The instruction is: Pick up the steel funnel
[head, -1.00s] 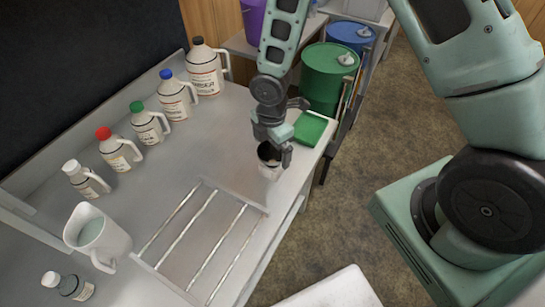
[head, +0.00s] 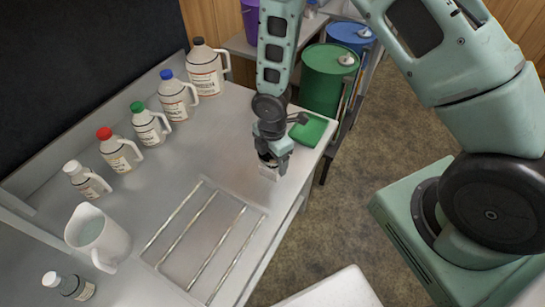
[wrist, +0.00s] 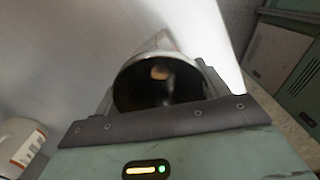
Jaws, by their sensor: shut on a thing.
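The steel funnel (wrist: 163,80) shows in the wrist view as a wide dark round mouth with a shiny rim, its narrower part pointing away. My gripper (wrist: 158,95) is shut on the funnel, with a finger at each side of its mouth. In the head view my gripper (head: 273,158) points down over the right part of the steel counter, and the funnel (head: 268,172) shows only in part beneath it. I cannot tell whether the funnel touches the counter.
A green folded cloth or pad (head: 309,129) lies just right of my gripper. Several capped jugs (head: 148,127) line the back. Green (head: 326,80) and blue (head: 350,36) drums stand beyond the counter.

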